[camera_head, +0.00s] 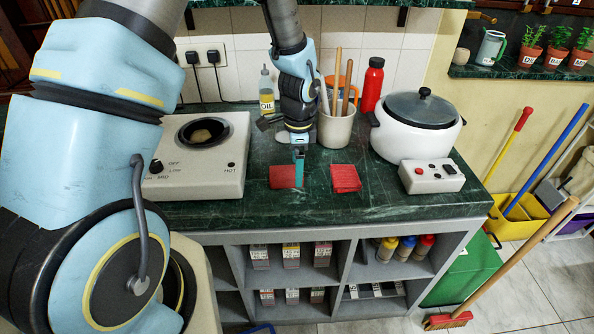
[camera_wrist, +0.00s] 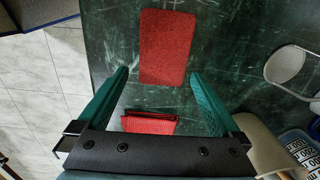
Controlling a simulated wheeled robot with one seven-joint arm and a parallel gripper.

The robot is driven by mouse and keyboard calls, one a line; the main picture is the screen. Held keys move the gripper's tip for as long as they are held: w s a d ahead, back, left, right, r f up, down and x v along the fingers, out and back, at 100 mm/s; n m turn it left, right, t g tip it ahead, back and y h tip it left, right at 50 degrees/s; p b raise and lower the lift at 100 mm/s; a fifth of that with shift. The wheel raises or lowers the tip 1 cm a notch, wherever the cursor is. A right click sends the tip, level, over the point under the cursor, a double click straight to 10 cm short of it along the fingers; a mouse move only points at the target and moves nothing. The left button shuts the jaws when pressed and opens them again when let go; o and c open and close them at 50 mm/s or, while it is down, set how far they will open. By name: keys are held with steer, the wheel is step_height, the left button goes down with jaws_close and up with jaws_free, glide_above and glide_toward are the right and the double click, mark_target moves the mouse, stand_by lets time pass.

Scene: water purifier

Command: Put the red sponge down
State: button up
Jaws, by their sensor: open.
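The red sponge (camera_head: 283,177) lies flat on the dark green counter. In the wrist view it is a rough red rectangle with rounded corners (camera_wrist: 166,45), mostly beyond my fingertips, its near end showing between them. My gripper (camera_head: 299,167) points down just right of the sponge in the head view. In the wrist view its two teal fingers (camera_wrist: 159,74) are wide apart and grip nothing. I cannot tell whether a fingertip touches the sponge's edge. A second red piece, like a folded cloth (camera_head: 345,178), lies to the right; it also shows low between the fingers (camera_wrist: 150,123).
A hot plate (camera_head: 215,170) stands left. A crock of utensils (camera_head: 336,128) and a red bottle (camera_head: 371,85) stand behind. A white cooker (camera_head: 417,128) with a control box (camera_head: 432,176) stands right. The counter's front strip (camera_head: 330,207) is bare.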

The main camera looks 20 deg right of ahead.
step_height(320, 180, up, 10)
steer(key=r+b, duration=0.1)
steer(key=b, duration=0.1)
steer(key=s+a+r+n, duration=0.1)
steer(key=a+n, duration=0.9)
steer(key=a, duration=0.4)
steer(key=s+a+r+n+t, duration=0.1)
steer(key=a+r+n, duration=0.1)
steer(key=a+n, duration=0.8)
steer(key=a, duration=0.4)
steer(key=shift+s+a+r, duration=0.15)
steer(key=shift+s, duration=0.25)
